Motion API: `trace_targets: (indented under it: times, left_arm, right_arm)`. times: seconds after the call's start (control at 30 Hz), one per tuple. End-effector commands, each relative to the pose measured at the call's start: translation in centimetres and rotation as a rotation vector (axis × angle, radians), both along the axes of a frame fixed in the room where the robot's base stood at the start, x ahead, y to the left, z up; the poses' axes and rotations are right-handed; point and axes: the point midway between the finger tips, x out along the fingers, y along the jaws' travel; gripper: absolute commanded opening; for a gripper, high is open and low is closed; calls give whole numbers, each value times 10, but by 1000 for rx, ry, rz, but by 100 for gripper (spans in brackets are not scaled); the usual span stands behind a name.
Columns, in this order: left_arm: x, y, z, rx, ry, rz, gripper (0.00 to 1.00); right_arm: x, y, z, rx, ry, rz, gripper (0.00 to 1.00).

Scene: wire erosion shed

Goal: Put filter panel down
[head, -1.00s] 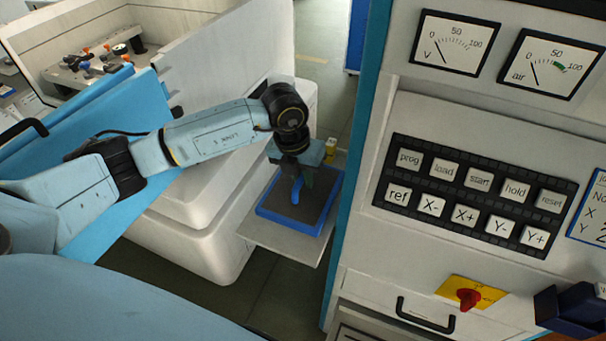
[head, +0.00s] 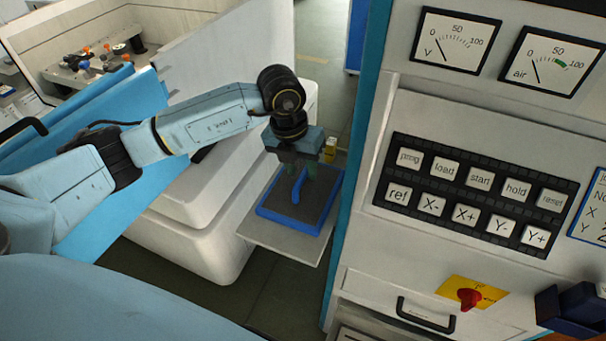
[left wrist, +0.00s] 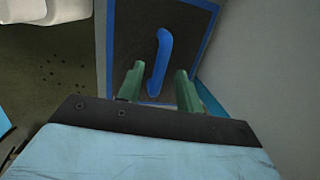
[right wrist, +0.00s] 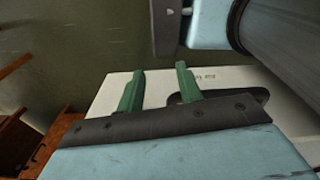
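The filter panel (head: 312,212), a dark grey sheet with a blue frame and a blue bar handle (head: 297,187), lies flat on a pale shelf (head: 268,232) between the white machine and the control cabinet. My left gripper (head: 299,172) is just above the panel, pointing down. In the left wrist view its green fingers (left wrist: 158,85) are spread apart, with the blue handle (left wrist: 160,62) between and beyond them, apparently not touching. My right gripper (right wrist: 157,88) is open and empty in the right wrist view, over a pale surface with a dark recess.
The control cabinet (head: 360,250) with keys and dials stands close on the right of the shelf. The white machine body (head: 190,240) is on the left. A small yellow-capped item (head: 330,148) stands behind the panel. Floor shows in front of the shelf.

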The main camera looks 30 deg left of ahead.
Motion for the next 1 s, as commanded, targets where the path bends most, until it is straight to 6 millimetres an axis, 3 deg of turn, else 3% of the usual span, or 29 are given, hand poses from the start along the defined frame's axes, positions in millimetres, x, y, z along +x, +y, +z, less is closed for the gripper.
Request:
trace_targets:
  times: [0.2, 0.43, 0.87, 1.0]
  left_arm:
    - [-4, 7, 49, 1, -6, 1, 36]
    - [-8, 11, 81, 0, -3, 0, 36]
    - [-9, 12, 88, -1, 0, 0, 36]
    - [-12, -2, 84, -54, 2, -27, 36]
  right_arm:
    - [-1, 0, -6, 0, 1, 0, 36]
    - [-1, 0, -8, 0, 1, 0, 36]
    - [-1, 0, -9, 0, 1, 0, 36]
    - [2, -1, -9, -1, -2, 0, 36]
